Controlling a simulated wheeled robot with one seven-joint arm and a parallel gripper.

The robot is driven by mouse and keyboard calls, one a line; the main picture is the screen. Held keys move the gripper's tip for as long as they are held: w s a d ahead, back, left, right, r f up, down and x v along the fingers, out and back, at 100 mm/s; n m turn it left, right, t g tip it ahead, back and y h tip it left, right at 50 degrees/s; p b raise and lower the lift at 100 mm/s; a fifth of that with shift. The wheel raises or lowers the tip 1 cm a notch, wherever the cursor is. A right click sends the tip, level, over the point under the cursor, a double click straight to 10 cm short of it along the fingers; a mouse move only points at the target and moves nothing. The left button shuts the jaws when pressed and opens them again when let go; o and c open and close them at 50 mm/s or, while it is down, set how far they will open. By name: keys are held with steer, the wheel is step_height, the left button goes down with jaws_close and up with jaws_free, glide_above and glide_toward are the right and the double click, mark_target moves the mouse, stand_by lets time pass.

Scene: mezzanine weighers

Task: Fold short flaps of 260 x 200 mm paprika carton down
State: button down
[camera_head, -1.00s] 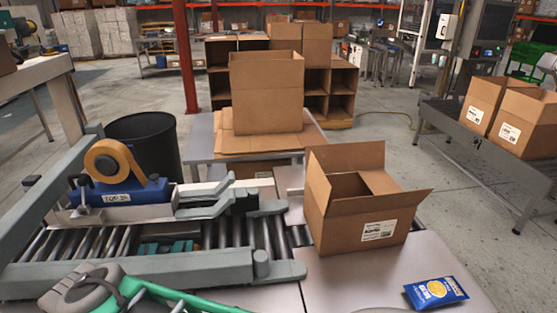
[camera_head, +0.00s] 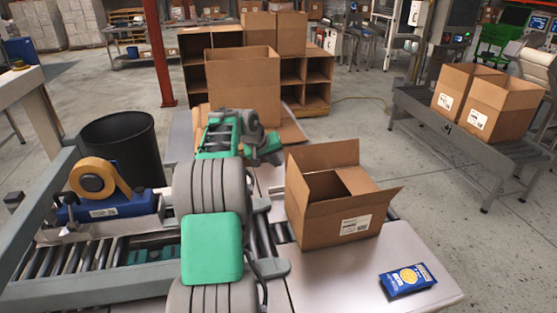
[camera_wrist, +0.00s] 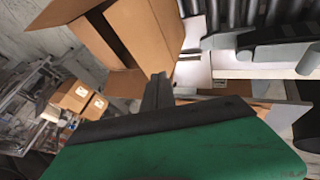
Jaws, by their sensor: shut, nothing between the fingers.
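The open paprika carton (camera_head: 325,228) stands upright on the grey table at the right end of the rollers, a white label on its front side. An inner flap shows inside the opening; the left side is hard to make out. My gripper (camera_head: 268,150) is left of and behind the carton, apart from it in the head view. In the wrist view my gripper (camera_wrist: 157,80) has its fingers together and empty, with the carton (camera_wrist: 140,32) beyond them at the upper left.
A tape dispenser (camera_head: 98,190) sits over the rollers at left, beside a black bin (camera_head: 120,150). A blue packet (camera_head: 406,280) lies at the table's front right. A larger open carton (camera_head: 240,82) stands behind.

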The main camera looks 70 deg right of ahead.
mark_target(297, 174)
steer(key=s+d+f+p, duration=0.1)
steer(key=d+f, duration=0.1)
steer(key=s+d+f+p, duration=0.1)
steer(key=s+d+f, duration=0.1)
steer(key=s+d+f+p, duration=0.1)
steer(key=d+f, duration=0.1)
steer(key=shift+s+f, duration=0.15)
steer(key=shift+s, duration=0.15)
steer(key=shift+f, duration=0.15)
steer(key=shift+s+d, duration=0.1)
steer(key=shift+s, duration=0.05)
